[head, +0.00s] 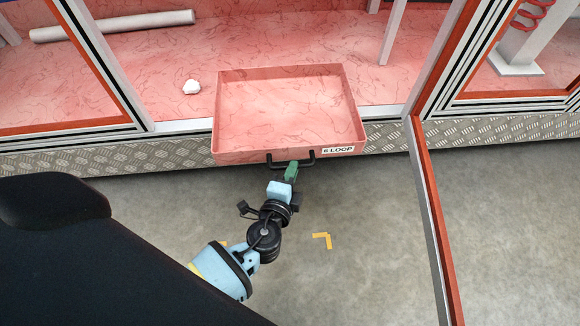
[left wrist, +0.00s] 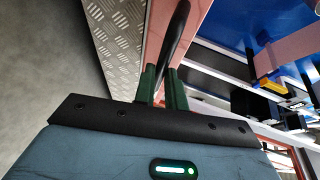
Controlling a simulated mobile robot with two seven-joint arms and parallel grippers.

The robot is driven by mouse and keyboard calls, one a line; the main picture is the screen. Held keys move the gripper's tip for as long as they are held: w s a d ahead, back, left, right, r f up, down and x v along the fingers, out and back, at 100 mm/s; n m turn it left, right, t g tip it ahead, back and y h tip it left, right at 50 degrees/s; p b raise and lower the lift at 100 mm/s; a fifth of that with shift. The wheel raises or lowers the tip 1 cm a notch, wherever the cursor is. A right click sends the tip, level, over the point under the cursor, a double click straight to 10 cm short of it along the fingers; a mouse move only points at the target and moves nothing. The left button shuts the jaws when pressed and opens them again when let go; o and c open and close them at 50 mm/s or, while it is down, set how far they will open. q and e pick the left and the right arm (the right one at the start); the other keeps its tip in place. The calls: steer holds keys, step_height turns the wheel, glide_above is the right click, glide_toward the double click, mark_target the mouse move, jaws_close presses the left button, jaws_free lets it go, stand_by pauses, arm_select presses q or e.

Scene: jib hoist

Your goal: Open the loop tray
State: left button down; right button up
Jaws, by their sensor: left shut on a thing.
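The loop tray (head: 290,105) is a shallow reddish-pink marbled tray with a label reading "6 LOOP" on its front. It sticks out over the diamond-plate edge, and its visible inside is empty. A black bar handle (head: 305,160) is on its front face. My left gripper (head: 291,168) has green fingers and is shut on the handle from below in the head view. In the left wrist view the green fingers (left wrist: 162,88) close around the black handle (left wrist: 175,45). My right gripper is not in view.
A diamond-plate sill (head: 80,160) runs under the pink floor. A white pipe (head: 110,25) and a small white lump (head: 191,87) lie on that floor. An open red-and-grey framed door (head: 432,200) stands at the right. The grey floor has a yellow corner mark (head: 323,238).

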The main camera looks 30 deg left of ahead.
arm_select(q)
steer(key=shift+r, duration=0.1)
steer(key=c, duration=1.5)
jaws_free()
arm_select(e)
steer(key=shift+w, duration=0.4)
arm_select(q)
steer(key=shift+o, duration=0.2)
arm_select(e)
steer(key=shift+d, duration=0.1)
